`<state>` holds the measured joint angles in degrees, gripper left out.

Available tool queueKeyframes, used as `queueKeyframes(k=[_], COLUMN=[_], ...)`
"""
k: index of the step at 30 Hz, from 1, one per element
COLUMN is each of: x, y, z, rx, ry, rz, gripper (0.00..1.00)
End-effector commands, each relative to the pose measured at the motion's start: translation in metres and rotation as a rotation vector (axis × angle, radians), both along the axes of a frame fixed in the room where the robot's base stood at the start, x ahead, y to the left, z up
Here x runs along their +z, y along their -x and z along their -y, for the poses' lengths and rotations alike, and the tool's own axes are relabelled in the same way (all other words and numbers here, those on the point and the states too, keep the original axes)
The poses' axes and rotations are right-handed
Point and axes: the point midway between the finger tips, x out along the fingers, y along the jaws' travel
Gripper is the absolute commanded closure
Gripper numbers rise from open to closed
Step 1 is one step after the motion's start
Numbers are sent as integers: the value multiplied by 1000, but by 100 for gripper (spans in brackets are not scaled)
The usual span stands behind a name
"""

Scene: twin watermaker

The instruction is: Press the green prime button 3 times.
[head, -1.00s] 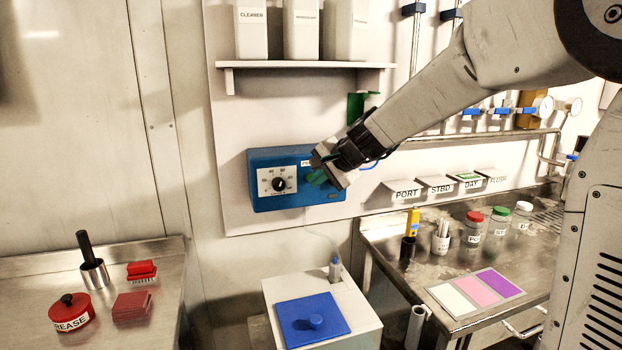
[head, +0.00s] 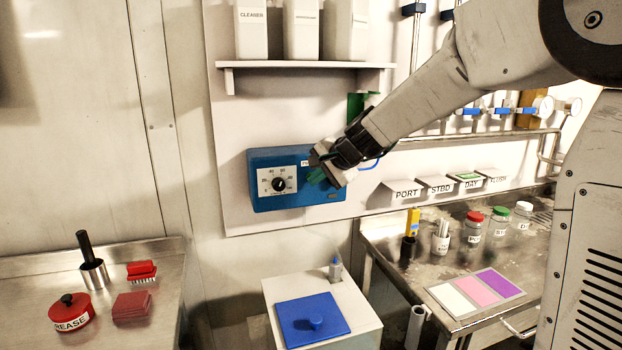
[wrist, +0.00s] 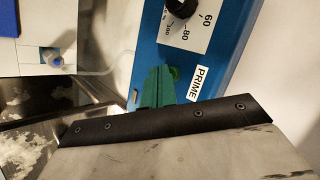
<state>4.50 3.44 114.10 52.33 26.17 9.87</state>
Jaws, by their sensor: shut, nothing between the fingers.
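The blue control box (head: 262,200) is on the wall panel, with a black dial (head: 279,184) on a white scale plate. In the wrist view, a white PRIME label (wrist: 200,83) shows on the blue box. My gripper (head: 316,176) is at the right part of the box face, with its green fingers shut and empty. In the wrist view, the fingers (wrist: 156,88) point at the box beside the label.
A shelf with white bottles (head: 301,30) is above the box. A white bin with a blue lid (head: 312,318) stands below. The right bench holds jars (head: 473,228) and a colour card (head: 476,293). The left bench holds a red grease tin (head: 70,311) and a brush (head: 141,270).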

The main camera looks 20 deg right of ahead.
Motion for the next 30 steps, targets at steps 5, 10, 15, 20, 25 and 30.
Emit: queueKeyframes(k=[5, 10, 15, 20, 25, 30], x=[0, 0, 0, 0, 1, 0], y=[-2, -3, -3, 0, 9, 14], z=[0, 0, 0, 0, 0, 0], rx=[0, 0, 0, -1, -1, -1], ry=[0, -1, -1, 0, -1, -1], rz=[0, 1, 1, 1, 1, 0], gripper=[100, 100, 100, 100, 100, 100])
